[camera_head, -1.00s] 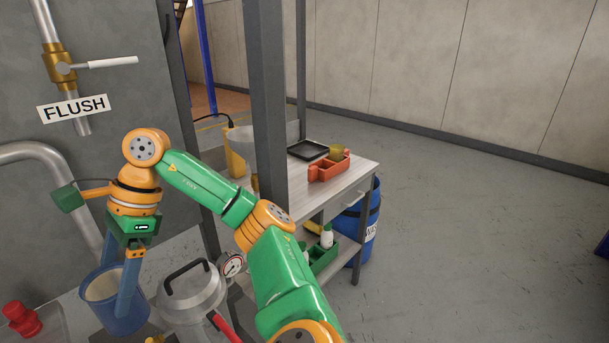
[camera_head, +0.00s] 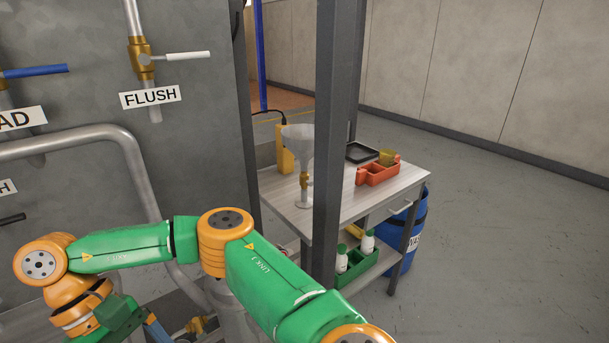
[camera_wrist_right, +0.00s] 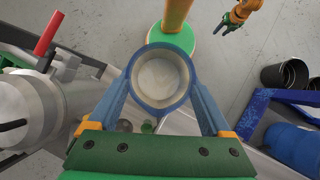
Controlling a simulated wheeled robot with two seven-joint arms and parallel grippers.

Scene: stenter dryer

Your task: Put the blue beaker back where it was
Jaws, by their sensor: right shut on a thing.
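The blue beaker (camera_wrist_right: 160,75) is in the right wrist view, seen from above, with a pale inside. My right gripper (camera_wrist_right: 160,88) is shut on it, with one blue finger on each side of its wall. In the head view my right arm reaches to the lower left, and its gripper and the beaker are mostly below the picture's edge. What lies under the beaker is hidden. What looks like my left gripper (camera_wrist_right: 224,27) shows small at the top of the wrist view, away from the beaker; its jaws are too small to judge.
The FLUSH valve (camera_head: 143,62) is on the machine wall.

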